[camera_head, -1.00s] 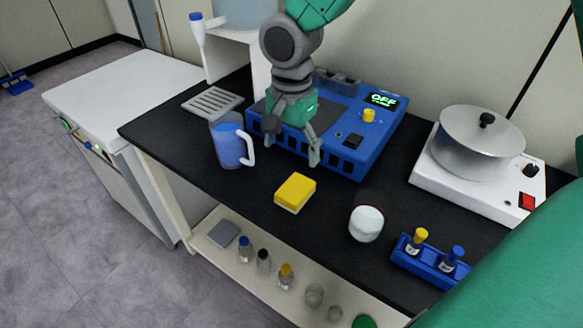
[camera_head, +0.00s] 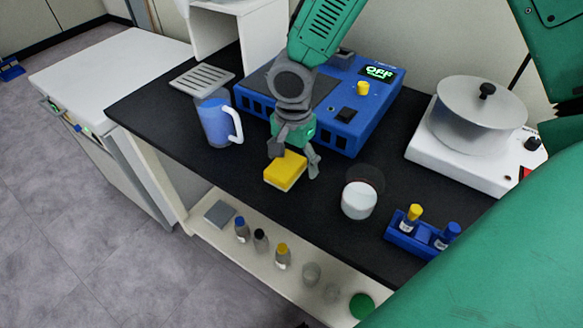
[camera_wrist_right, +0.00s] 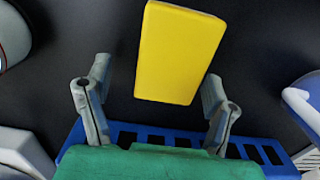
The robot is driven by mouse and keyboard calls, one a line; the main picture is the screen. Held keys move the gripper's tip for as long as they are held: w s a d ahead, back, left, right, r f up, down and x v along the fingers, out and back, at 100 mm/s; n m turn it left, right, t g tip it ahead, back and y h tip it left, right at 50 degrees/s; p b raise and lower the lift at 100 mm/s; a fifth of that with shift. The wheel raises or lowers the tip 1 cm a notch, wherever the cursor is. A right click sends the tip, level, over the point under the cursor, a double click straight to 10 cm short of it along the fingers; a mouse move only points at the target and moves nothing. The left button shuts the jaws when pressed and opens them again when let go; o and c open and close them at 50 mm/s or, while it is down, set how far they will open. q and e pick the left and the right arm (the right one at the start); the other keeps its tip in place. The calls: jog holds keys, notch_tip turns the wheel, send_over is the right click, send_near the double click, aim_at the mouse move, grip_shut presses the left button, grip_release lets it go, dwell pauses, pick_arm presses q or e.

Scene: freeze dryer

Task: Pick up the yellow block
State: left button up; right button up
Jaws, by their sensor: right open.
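The yellow block (camera_head: 286,169) lies flat on the black worktop, near its front edge. My right gripper (camera_head: 295,170) is open just above and behind the block, in front of the blue machine. In the right wrist view the block (camera_wrist_right: 180,52) lies ahead of the open fingers (camera_wrist_right: 156,88), its near end about level with the fingertips. The fingers stand on either side with gaps, and nothing is held. In the head view the gripper hides a little of the block's far side. My left gripper is not in view.
The blue machine (camera_head: 340,130) with an OFF display stands behind. A blue jug (camera_head: 214,123) is left of the block, a white-filled jar (camera_head: 358,200) right. A blue vial rack (camera_head: 412,240) and a pot (camera_head: 474,112) on a white hotplate stand farther right. Small bottles line a lower shelf (camera_head: 222,236).

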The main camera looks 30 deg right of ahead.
aim_at(280, 167)
jog(key=shift+a+f, duration=0.2)
jog(key=shift+f, duration=0.4)
jog(key=shift+w+a, duration=0.1)
jog(key=shift+a, duration=0.25)
jog(key=shift+a+r, duration=0.2)
jog(key=shift+a, duration=0.9)
jog(key=c, duration=0.3)
jog(key=shift+d, duration=0.1)
jog(key=c, duration=0.8)
jog(key=shift+d, duration=0.3)
jog(key=shift+c, duration=0.9)
jog(key=shift+s+d+f, duration=0.1)
jog(key=shift+s+d, duration=0.05)
jog(key=shift+d, duration=0.25)
jog(key=shift+s+d+f, duration=0.1)
jog(key=shift+d, duration=0.3)
jog(key=r, duration=0.3)
jog(key=a+r+p, duration=0.1)
jog(key=r, duration=0.5)
jog(key=shift+w+a+r, duration=0.15)
jog(key=shift+w+r, duration=0.05)
jog(key=shift+r, duration=0.1)
jog(key=shift+r+p, duration=0.2)
jog(key=shift+p, duration=0.1)
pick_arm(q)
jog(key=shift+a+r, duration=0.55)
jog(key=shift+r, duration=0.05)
pick_arm(e)
jog(key=shift+d, duration=0.4)
